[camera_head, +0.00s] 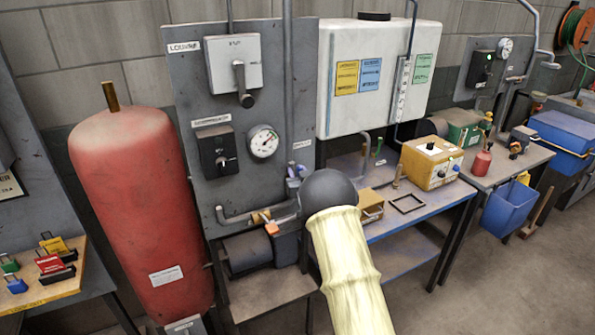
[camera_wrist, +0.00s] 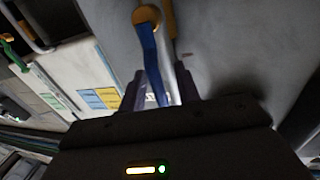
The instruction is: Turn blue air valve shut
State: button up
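The blue valve lever (camera_wrist: 151,52) shows in the wrist view. It hangs from a round orange-yellow hub (camera_wrist: 147,15) and runs down between the fingers of my gripper (camera_wrist: 158,90). The two grey-purple fingers stand apart, with a visible gap beside the lever, so the gripper looks open around it. I cannot tell whether either finger touches the lever. In the head view my dark wrist and pale sleeved arm hide most of the gripper. A small bluish part shows just above the wrist, too small to tell apart as lever or finger.
The grey panel (camera_head: 262,95) carries a pressure gauge (camera_head: 263,141) and a switch box (camera_head: 233,75). A red tank (camera_head: 140,210) stands at left. A white tank (camera_head: 375,75) is behind. An orange-handled valve (camera_head: 264,218) and a yellow box (camera_head: 430,161) are near my arm.

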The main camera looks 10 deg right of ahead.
jog(key=shift+w, duration=0.2)
grip_shut()
